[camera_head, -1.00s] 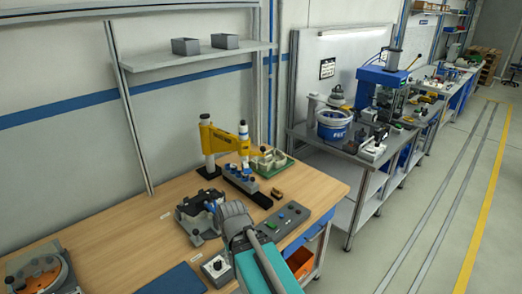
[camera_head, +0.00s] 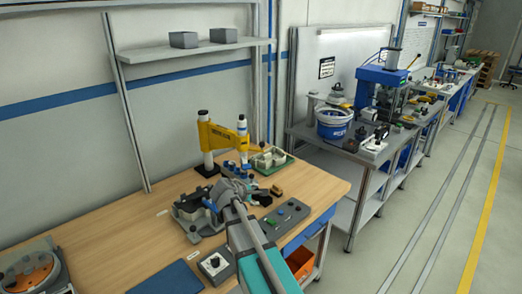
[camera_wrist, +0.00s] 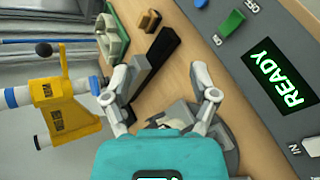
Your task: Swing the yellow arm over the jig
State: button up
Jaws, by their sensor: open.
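The yellow arm (camera_head: 224,137) reaches out to the right from a white post on a black base. At its free end is a white and blue upright part. In the wrist view the yellow arm (camera_wrist: 70,118) lies left of my gripper, apart from it. My gripper (camera_head: 233,188) is open and empty above the bench, in front of the yellow arm's free end; its spread fingers (camera_wrist: 165,86) show in the wrist view. I cannot tell for sure which fixture is the jig; a grey one with blue parts (camera_head: 250,182) is partly hidden behind my gripper.
A green tray with a pale piece (camera_head: 280,165) lies behind and right. A dark fixture (camera_head: 186,208) stands close on the left. A control panel (camera_head: 287,216) sits at the bench's right edge; its display reads READY (camera_wrist: 280,78). Bare wood (camera_head: 120,225) lies left.

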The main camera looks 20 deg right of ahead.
jog(key=w+d+r+n+t+h+b, duration=0.2)
jog(key=w+r+n+t+h, duration=0.1)
jog(key=w+n, duration=0.4)
jog(key=n+t+h+b, duration=0.1)
jog(key=n+t, duration=0.2)
jog(key=n, duration=0.3)
send_near(261, 146)
jog(key=v, duration=0.2)
jog(key=shift+a, duration=0.25)
jog(key=shift+d, duration=0.1)
jog(key=shift+m, duration=0.3)
jog(key=x, duration=1.3)
jog(key=shift+w+d+r, duration=0.1)
jog(key=shift+w+d, duration=0.1)
jog(key=shift+d, duration=0.05)
